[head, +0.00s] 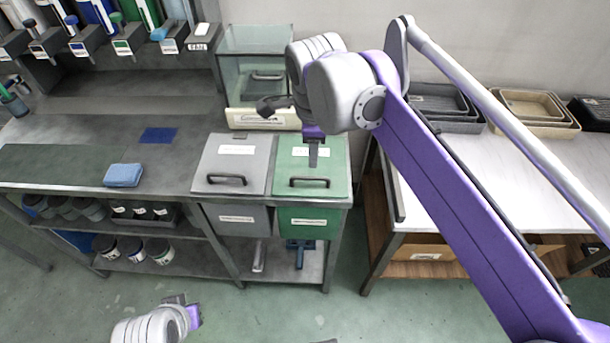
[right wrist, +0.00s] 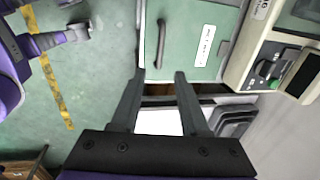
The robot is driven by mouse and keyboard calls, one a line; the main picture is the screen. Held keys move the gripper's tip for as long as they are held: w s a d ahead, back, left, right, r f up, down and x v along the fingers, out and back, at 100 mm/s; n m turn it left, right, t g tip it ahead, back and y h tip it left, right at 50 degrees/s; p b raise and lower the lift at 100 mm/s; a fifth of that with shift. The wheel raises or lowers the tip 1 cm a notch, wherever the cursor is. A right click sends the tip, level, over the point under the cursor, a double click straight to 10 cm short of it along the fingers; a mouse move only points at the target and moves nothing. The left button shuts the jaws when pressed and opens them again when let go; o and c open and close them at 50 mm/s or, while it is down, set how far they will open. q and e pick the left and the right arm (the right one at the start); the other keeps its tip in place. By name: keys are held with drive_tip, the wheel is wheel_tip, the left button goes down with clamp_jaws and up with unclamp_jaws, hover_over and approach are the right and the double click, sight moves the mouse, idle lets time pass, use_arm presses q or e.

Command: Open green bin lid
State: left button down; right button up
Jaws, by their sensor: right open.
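The green bin (head: 303,221) stands at the right end of the workbench, with its green lid (head: 330,178) lying flat and shut. A black bar handle (head: 309,183) runs along the lid's front, and a white label is farther back. My right gripper (head: 313,160) points down above the lid, behind the handle in the picture, and touching cannot be made out. In the right wrist view its two dark fingers (right wrist: 157,88) are apart and empty; the handle (right wrist: 161,43) lies beyond them. My left gripper (head: 188,303) is low at the bottom of the head view, away from the bins; its jaws are unclear.
A grey bin lid (head: 233,172) with a similar handle adjoins the green one on the left. A glass-sided box (head: 255,60) stands behind. A table with trays (head: 530,105) stands right, across a gap.

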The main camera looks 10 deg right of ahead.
sight(312, 177)
drive_tip(key=f, duration=0.3)
drive_tip(key=w+f+b, duration=0.1)
drive_tip(key=f, duration=0.3)
drive_tip(key=w+f, duration=0.1)
drive_tip(key=f, duration=0.2)
drive_tip(key=shift+d+f+b, duration=0.25)
drive_tip(key=shift+b, duration=0.05)
clamp_jaws()
idle(1.0)
